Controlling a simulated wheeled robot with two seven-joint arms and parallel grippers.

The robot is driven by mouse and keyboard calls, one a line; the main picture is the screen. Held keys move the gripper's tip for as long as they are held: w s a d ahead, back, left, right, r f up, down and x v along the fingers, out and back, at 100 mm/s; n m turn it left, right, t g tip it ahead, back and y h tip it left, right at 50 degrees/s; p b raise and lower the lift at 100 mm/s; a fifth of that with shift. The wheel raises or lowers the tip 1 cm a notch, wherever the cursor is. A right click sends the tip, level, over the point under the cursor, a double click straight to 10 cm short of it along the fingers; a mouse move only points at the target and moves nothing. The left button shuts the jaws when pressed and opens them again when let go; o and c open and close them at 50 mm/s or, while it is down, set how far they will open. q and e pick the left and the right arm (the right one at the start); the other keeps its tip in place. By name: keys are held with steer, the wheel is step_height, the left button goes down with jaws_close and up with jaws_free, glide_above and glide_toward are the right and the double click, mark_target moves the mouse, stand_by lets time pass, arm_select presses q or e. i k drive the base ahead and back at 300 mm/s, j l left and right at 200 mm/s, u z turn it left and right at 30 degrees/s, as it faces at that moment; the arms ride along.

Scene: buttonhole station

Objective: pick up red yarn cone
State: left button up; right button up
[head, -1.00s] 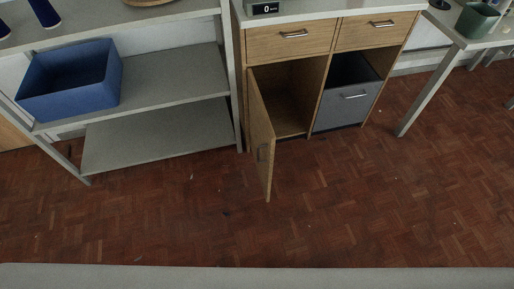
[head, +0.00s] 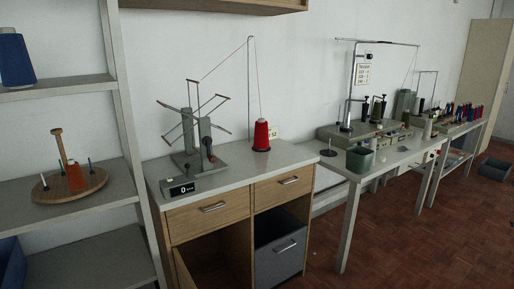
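A red yarn cone (head: 261,136) stands upright on the counter top (head: 243,166) in the head view, behind the right-hand drawer. A thin red thread runs from it up to a tall wire stand (head: 250,85) and across to the yarn winder (head: 194,135) on its left. Neither of my grippers shows in the head view.
A counter display (head: 182,189) reads 0. A lower cabinet door is open below the left drawer (head: 211,209).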

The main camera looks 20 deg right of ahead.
mark_target(261, 139)
steer(key=i+l+u, duration=0.1)
steer(key=u, duration=0.4)
steer(key=i+l+u, duration=0.15)
steer(key=l, duration=0.4)
steer(key=i+l+u, duration=0.2)
steer(key=l, duration=0.35)
steer(key=l+u, duration=0.15)
steer(key=l, duration=0.4)
steer(key=i+l+u, duration=0.15)
steer(key=l, duration=0.4)
